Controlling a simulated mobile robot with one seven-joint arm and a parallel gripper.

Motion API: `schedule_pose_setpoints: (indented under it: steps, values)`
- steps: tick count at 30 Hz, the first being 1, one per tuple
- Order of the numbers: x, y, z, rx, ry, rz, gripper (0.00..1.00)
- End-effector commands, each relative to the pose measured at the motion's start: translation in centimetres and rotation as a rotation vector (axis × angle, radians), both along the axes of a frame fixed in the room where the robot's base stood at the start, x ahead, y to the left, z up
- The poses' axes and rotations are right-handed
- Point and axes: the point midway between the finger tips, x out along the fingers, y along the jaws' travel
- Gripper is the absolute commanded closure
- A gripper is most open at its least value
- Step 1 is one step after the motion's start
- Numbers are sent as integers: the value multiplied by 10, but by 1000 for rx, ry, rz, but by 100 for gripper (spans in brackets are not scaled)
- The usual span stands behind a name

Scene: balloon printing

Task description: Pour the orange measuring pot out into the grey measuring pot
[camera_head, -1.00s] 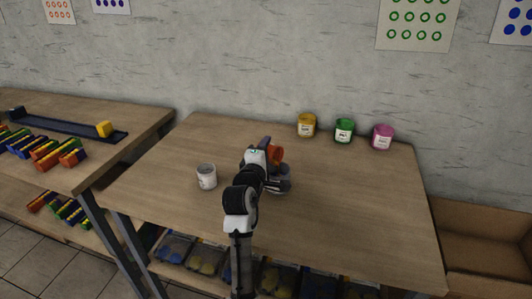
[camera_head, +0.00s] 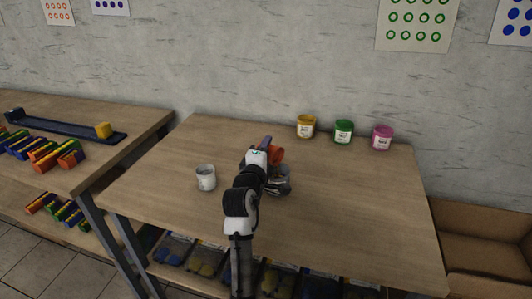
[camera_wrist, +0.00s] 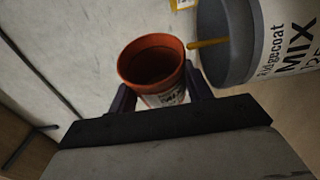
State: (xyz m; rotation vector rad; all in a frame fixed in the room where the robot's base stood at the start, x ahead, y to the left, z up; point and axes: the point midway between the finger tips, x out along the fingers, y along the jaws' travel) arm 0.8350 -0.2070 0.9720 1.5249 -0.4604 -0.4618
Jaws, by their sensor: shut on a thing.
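My gripper (camera_wrist: 160,97) is shut on the orange measuring pot (camera_wrist: 175,93), with one finger on each side. The orange pot also shows in the head view (camera_head: 277,154), tipped on its side above the grey measuring pot (camera_head: 284,187). In the wrist view the grey pot (camera_wrist: 264,60) is at the upper right, labelled "MIX", its mouth facing the orange pot. A thin orange-yellow streak (camera_wrist: 208,42), looking like a stream, runs from the orange rim into the grey mouth. The contents of the grey pot are hidden.
A white pot (camera_head: 206,178) stands on the table (camera_head: 350,225) to the left. Yellow (camera_head: 306,126), green (camera_head: 343,131) and pink (camera_head: 382,137) pots stand along the back edge. A cardboard box (camera_head: 480,240) is at the right. The table's right side is clear.

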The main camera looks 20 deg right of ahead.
Motion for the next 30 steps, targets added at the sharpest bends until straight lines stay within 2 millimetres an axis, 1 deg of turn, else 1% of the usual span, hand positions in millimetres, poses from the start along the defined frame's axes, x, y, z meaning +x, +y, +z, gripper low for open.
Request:
schedule_pose_setpoints:
  steps: [30]
  values:
    - [-2, -1, 2, 35, -55, 0, 74]
